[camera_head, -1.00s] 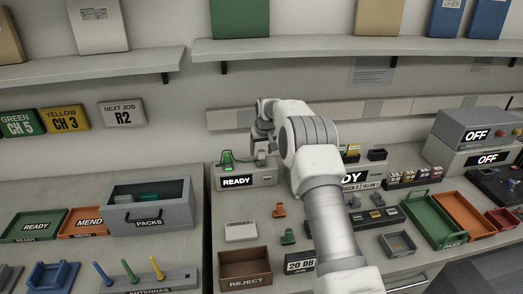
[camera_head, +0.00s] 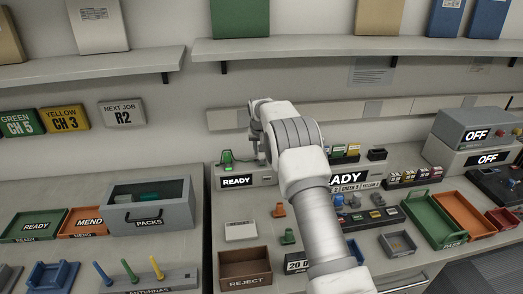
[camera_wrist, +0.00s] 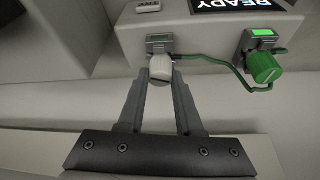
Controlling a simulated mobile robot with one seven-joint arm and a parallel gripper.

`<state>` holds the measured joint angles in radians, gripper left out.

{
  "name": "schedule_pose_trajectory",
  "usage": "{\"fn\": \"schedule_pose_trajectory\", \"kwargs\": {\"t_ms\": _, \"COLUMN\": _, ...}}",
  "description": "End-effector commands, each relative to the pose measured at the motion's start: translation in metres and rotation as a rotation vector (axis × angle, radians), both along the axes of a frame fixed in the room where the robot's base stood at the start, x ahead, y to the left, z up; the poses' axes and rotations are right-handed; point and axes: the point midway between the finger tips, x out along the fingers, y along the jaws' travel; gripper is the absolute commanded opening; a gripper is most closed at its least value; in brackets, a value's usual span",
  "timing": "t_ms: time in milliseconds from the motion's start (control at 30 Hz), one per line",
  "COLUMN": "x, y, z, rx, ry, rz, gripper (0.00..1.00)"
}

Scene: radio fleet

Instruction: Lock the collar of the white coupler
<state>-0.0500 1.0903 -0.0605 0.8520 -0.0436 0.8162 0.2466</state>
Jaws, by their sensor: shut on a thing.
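A green coupler (camera_wrist: 264,66) sits to the right at a second socket with a lit green indicator, and a green cable runs between the two. In the head view the grey unit (camera_head: 259,179) shows a READY label, and the green coupler (camera_head: 227,158) is on it. My arm hides the white coupler there.
An orange piece (camera_head: 279,210) and a green piece (camera_head: 288,236) stand on the bench in front of the unit. A brown REJECT tray (camera_head: 244,282) is near the front edge. A grey PACKS bin (camera_head: 148,217) is to the left. A wall rail runs behind my gripper.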

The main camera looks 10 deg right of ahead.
Motion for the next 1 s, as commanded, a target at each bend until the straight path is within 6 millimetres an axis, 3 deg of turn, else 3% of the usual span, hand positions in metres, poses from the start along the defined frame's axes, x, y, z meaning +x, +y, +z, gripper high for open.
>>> {"fn": "schedule_pose_trajectory", "kwargs": {"t_ms": 200, "x": 0.0001, "y": 0.0009, "z": -0.0008, "rx": 0.000, "ry": 0.000, "rz": -0.134, "gripper": 0.00}}
{"fn": "schedule_pose_trajectory", "kwargs": {"t_ms": 567, "x": -0.0003, "y": 0.0015, "z": -0.0015, "rx": 0.000, "ry": 0.003, "rz": -0.170, "gripper": 0.00}}
{"fn": "schedule_pose_trajectory", "kwargs": {"t_ms": 1000, "x": -0.0001, "y": 0.0021, "z": -0.0030, "rx": -0.001, "ry": 0.004, "rz": -0.532, "gripper": 0.00}}
